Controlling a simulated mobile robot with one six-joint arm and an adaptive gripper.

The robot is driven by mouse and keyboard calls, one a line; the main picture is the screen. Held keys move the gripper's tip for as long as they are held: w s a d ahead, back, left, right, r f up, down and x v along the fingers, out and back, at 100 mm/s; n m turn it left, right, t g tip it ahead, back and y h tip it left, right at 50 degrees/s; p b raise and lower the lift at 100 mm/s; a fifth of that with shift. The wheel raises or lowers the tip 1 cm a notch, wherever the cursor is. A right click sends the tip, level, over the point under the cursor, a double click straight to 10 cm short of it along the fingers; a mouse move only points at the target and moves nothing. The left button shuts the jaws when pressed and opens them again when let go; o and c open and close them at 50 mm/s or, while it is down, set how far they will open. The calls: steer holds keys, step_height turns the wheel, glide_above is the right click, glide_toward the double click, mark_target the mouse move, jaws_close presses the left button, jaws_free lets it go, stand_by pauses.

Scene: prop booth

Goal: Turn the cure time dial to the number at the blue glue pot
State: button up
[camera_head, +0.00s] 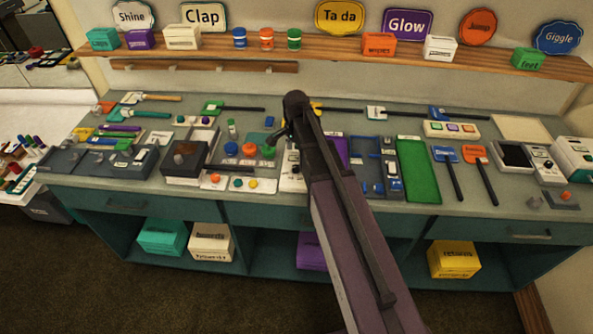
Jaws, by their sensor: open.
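A blue round pot-like piece (230,149) stands on the bench left of centre, beside an orange one (249,149) and a green one (268,152). Any number at it is too small to read. Blue (239,38), orange (266,38) and green (294,38) jars stand on the shelf; I cannot tell which blue one is the glue pot. My gripper (277,138) is a small dark shape above the bench by the green piece, open and apparently empty.
My arm crosses the bench and hides part of its middle. The crowded grey bench (130,190) holds paddles, a green mat (417,170) and a device with a dark screen (515,155). Boxes line the shelf (340,47). A yellow box (453,260) sits below the bench.

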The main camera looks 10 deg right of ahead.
mark_target(296, 167)
steer(key=shift+f+b, duration=3.35)
steer(key=shift+f, duration=0.35)
jaws_close()
